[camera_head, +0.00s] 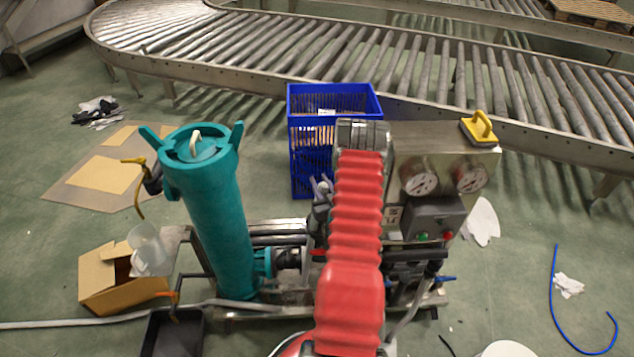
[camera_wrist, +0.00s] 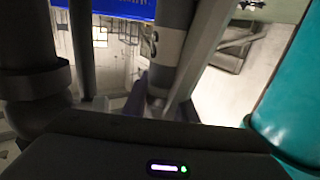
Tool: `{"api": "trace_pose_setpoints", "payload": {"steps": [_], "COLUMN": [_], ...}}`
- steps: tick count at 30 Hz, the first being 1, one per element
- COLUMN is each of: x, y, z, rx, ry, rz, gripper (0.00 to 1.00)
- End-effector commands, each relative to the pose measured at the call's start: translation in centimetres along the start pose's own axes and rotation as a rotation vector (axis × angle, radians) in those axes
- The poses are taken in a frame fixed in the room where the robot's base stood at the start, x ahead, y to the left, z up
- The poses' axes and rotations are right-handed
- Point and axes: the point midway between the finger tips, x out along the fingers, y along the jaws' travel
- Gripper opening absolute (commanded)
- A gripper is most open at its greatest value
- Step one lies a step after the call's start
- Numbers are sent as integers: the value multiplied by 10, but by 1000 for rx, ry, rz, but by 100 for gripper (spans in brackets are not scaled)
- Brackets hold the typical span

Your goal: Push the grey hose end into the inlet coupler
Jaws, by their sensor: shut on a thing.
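My red-sleeved arm reaches down the middle of the head view and hides much of the machine behind it. Dark parts of my gripper (camera_wrist: 152,108) show low in the wrist view, its fingertips mostly hidden. It is shut on a grey tube with a pale marked band, which I take for the grey hose end (camera_wrist: 170,45). A grey hose (camera_head: 95,321) runs along the floor at lower left in the head view towards the machine. I cannot make out the inlet coupler or whether the hose end touches it.
A teal filter housing (camera_head: 212,220) stands left of my arm and shows right in the wrist view (camera_wrist: 295,95). A gauge panel (camera_head: 445,175) stands to the right. A blue crate (camera_head: 305,150) is behind. A cardboard box (camera_head: 110,280) and black tray (camera_head: 172,335) lie lower left.

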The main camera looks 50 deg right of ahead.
Motion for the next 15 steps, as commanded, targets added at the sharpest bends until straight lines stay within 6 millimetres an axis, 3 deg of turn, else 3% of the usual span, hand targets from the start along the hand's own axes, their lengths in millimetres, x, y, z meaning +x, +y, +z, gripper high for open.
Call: {"api": "trace_pose_setpoints", "payload": {"steps": [15], "x": [0], "y": [0], "z": [8], "rx": [-1], "ry": [2], "rz": [0], "gripper": [0]}}
